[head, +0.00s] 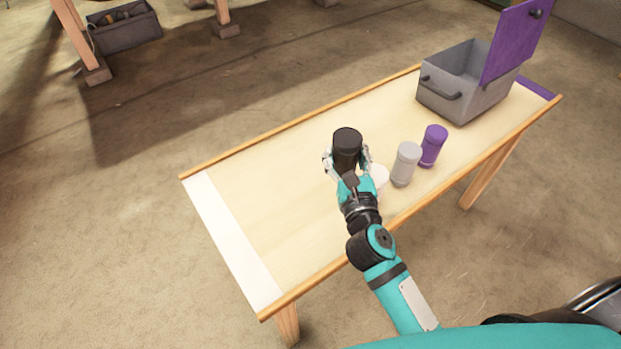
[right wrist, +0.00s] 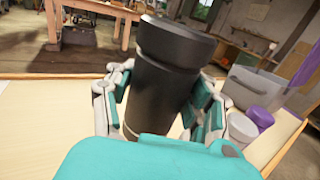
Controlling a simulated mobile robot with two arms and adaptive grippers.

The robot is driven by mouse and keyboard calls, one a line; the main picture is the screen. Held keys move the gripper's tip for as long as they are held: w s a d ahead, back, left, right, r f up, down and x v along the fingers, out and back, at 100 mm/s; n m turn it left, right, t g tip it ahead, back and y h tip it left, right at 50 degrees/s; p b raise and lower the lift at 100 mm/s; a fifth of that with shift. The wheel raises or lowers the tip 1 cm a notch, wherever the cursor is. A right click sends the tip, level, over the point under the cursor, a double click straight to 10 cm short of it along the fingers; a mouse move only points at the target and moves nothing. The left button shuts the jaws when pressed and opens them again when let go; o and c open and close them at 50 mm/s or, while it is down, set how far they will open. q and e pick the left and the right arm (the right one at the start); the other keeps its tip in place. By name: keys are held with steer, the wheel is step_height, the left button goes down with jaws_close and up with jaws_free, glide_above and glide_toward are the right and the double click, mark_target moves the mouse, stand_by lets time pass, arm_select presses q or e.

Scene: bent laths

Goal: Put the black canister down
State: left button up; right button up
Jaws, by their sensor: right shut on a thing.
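The black canister (head: 347,146) is upright in the head view, over the middle of the table (head: 262,192). My right gripper (head: 347,166) is shut on it, with fingers on both sides of its body. In the right wrist view the black canister (right wrist: 165,75) fills the middle, slightly tilted in the picture, between the fingers of my right gripper (right wrist: 160,108). Its bottom is hidden by the gripper, so I cannot tell whether it touches the table. My left gripper is not in view.
A white canister (head: 380,176), partly hidden, a grey canister (head: 406,164) and a purple canister (head: 433,146) stand right of the gripper. A grey box (head: 462,98) with its purple lid (head: 512,42) open is at the far right. The table's left part is clear, with a white end strip (head: 232,243).

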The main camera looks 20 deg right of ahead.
steer(key=shift+h, duration=0.3)
steer(key=w, duration=0.3)
steer(key=w+a+f+b, duration=0.1)
steer(key=w, duration=0.2)
steer(key=w+b, duration=0.1)
steer(key=w, duration=0.1)
steer(key=shift+w+a+f, duration=0.15)
steer(key=shift+w, duration=0.25)
step_height(320, 180, down, 5)
steer(key=b, duration=0.3)
steer(key=shift+w+f, duration=0.15)
steer(key=shift+f, duration=0.05)
arm_select(q)
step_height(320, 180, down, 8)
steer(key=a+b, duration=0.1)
steer(key=b, duration=0.1)
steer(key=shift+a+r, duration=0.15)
arm_select(e)
steer(key=shift+f, duration=2.2)
steer(key=shift+f, duration=0.1)
steer(key=o, duration=0.9)
steer(key=shift+f+b, duration=0.1)
steer(key=shift+b, duration=0.2)
steer(key=o, duration=0.5)
steer(key=shift+o, duration=0.2)
